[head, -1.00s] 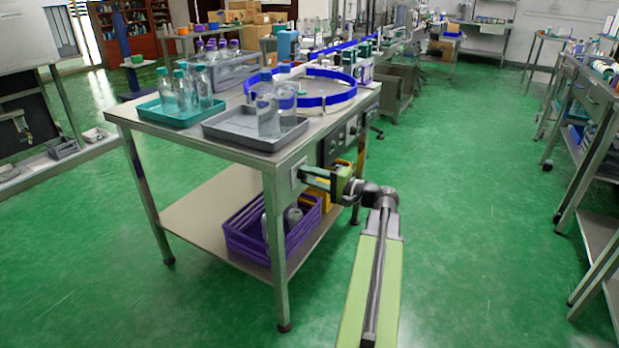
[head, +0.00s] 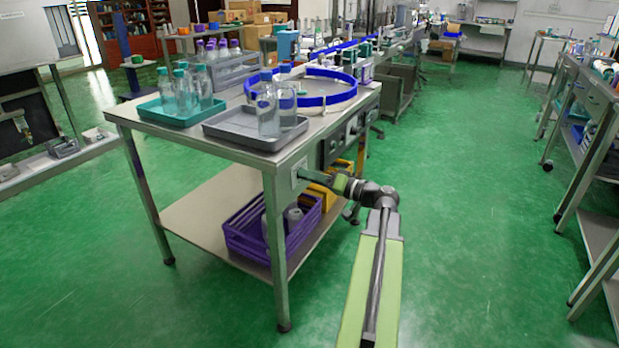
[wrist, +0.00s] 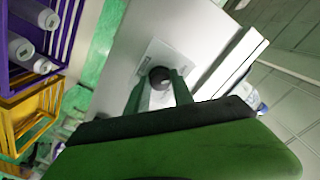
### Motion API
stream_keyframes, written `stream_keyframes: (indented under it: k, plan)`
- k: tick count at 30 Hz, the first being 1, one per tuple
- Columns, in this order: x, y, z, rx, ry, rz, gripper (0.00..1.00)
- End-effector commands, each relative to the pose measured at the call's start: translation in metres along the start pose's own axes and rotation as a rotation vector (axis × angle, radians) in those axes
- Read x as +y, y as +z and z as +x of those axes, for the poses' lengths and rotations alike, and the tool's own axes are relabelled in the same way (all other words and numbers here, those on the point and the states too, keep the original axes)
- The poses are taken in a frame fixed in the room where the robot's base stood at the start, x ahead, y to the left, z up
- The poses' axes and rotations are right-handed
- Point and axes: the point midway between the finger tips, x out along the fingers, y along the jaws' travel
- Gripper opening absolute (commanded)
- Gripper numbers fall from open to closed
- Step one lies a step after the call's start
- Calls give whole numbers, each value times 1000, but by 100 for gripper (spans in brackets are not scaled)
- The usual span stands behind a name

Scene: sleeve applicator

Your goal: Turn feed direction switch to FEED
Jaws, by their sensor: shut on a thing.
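The feed direction switch is a round black knob (wrist: 159,77) on a pale square plate (wrist: 172,55) in the wrist view. In the head view the plate (head: 297,174) sits on the near corner of the steel table's side. My gripper (wrist: 158,85) has one finger on each side of the knob and is shut on it. In the head view my gripper (head: 312,177) reaches the plate from the right, and the knob is hidden. I cannot read any marking or tell the knob's setting.
The table (head: 235,158) carries a grey tray (head: 240,135), a teal tray (head: 165,114), bottles and a blue-rimmed ring (head: 325,102). A purple crate (head: 245,243) and yellow bin (head: 325,200) stand on the lower shelf.

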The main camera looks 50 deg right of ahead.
Motion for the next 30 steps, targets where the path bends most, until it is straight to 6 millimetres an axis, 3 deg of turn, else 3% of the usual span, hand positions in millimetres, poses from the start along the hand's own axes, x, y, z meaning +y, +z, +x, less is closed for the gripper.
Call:
stream_keyframes:
  k: [17, 18, 21, 22, 30]
  plan:
    - [0, 1, -1, -3, 2, -28, 0]
    - [0, 1, -1, -3, 2, -28, 34]
    - [0, 1, -1, -2, 1, -28, 47]
    - [0, 1, 0, -2, 1, -27, 50]
    - [0, 0, 0, -1, 0, -27, 50]
